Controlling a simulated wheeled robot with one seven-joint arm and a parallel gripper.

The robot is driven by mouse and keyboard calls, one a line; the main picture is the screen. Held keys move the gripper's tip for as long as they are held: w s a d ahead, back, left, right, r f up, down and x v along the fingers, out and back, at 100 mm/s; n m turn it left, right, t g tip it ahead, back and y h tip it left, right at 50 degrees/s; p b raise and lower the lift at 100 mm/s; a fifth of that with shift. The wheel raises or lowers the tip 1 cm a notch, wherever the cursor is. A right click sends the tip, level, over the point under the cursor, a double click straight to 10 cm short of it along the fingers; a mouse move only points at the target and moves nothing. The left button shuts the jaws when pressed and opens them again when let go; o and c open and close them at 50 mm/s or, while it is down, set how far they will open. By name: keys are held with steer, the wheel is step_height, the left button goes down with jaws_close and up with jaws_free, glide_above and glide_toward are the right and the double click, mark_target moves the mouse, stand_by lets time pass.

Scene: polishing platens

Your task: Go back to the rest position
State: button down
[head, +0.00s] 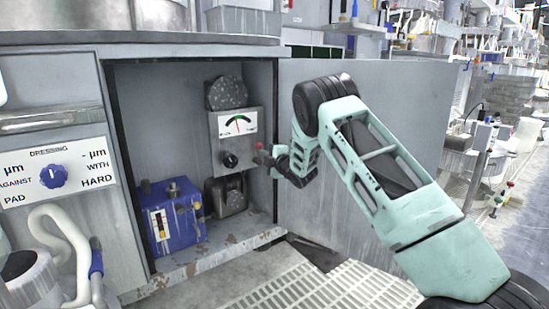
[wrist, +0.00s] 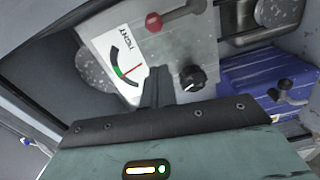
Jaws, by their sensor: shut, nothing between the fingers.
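My gripper (wrist: 158,88) is shut and empty. In the wrist view its fingers point at a grey metal panel (wrist: 180,55) and overlap it, between a dial gauge and a black knob. In the head view my gripper (head: 263,160) is small, at the right side of the open cabinet, in front of the panel's right edge. A lever with a red ball (wrist: 154,22) shows on the panel in the wrist view. I cannot tell whether my fingers touch the panel.
A blue box (head: 173,222) stands on the cabinet floor (head: 215,255). The open cabinet door (head: 330,210) stands behind my arm. A slotted floor grate (head: 320,290) lies in front. A DRESSING panel (head: 55,172) is on the left.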

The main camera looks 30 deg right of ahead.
steer(key=s+p, duration=0.2)
steer(key=s, duration=0.4)
steer(key=s+a+r+m+g+p, duration=0.1)
steer(key=a+r+m+g, duration=0.15)
steer(key=a, duration=0.45)
steer(key=s+a+r+m+g+p, duration=0.1)
steer(key=s+a+r+m, duration=0.15)
steer(key=a, duration=0.45)
steer(key=s+a+m+g+y+p, duration=0.25)
steer(key=s+a+g, duration=0.25)
steer(key=s+a, duration=0.75)
steer(key=s+a+r+g, duration=0.2)
steer(key=s+a+g, duration=0.3)
steer(key=s+a, duration=0.7)
steer(key=s+d+r+m+g+h+p, duration=0.2)
steer(key=s+g, duration=0.2)
steer(key=s, duration=1.7)
step_height(320, 180, up, 38)
steer(key=s+p, duration=0.1)
steer(key=p, duration=3.7)
steer(key=shift+s, duration=0.25)
steer(key=shift+d+g+h, duration=0.15)
steer(key=shift+g+h, duration=0.1)
